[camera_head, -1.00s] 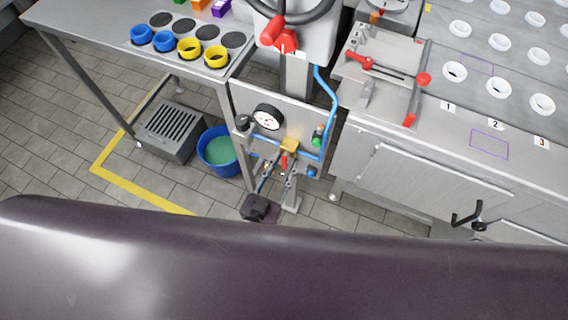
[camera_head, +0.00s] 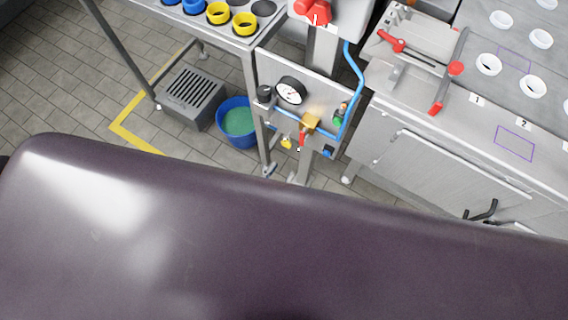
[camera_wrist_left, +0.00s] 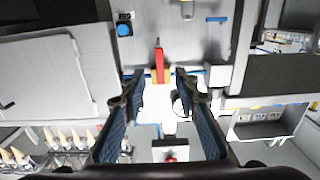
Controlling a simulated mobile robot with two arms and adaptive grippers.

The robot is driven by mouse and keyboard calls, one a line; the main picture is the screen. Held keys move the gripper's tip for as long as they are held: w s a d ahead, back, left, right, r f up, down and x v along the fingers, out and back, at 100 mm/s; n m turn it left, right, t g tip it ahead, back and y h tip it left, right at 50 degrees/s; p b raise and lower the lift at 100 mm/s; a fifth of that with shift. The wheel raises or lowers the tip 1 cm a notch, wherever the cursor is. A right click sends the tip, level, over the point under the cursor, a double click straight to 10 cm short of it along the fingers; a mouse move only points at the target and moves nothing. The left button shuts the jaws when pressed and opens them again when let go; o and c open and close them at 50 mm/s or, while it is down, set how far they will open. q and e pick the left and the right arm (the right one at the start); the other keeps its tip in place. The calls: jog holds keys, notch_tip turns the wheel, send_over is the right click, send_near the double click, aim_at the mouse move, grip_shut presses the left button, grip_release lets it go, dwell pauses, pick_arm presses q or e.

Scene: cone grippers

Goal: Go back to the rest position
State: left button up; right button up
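My left gripper (camera_wrist_left: 158,90) shows in the left wrist view. Its two blue-padded fingers stand apart with nothing held between them. Beyond the fingertips is a red and yellow fitting (camera_wrist_left: 160,68), with some gap that I cannot judge. In the head view I cannot make out the left gripper; a large dark purple smooth part of mine covers the lower half. My right gripper is not visible in either view.
A panel with a gauge (camera_head: 291,91), a blue pipe (camera_head: 352,95) and a brass valve (camera_head: 311,123) stands mid-picture. A steel table with yellow rings (camera_head: 243,24) is at left, a blue bucket (camera_head: 237,143) below. A steel counter (camera_head: 480,125) is at right.

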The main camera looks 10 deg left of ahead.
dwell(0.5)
pick_arm(q)
jog(key=s+a+f+g+y, duration=0.1)
jog(key=s+a+f+g, duration=0.1)
jog(key=f, duration=0.5)
jog(key=s+a+f+g+y, duration=0.1)
jog(key=s+f+g, duration=0.15)
jog(key=f, duration=0.55)
jog(key=s+a+f+g, duration=0.1)
jog(key=a+f+g, duration=0.15)
jog(key=f, duration=0.45)
jog(key=s+a+f+g+y, duration=0.1)
jog(key=s+a+f+g, duration=0.3)
jog(key=s+f, duration=0.3)
jog(key=s+a+f+n+g+y, duration=0.1)
jog(key=s+a+f+g+y, duration=0.1)
jog(key=s+a+f+g, duration=0.3)
jog(key=s+a+f, duration=0.1)
jog(key=s+f, duration=0.2)
jog(key=s, duration=0.3)
jog(key=shift+s+a+f+y, duration=0.15)
jog(key=shift+a+y, duration=0.05)
jog(key=shift+y, duration=0.1)
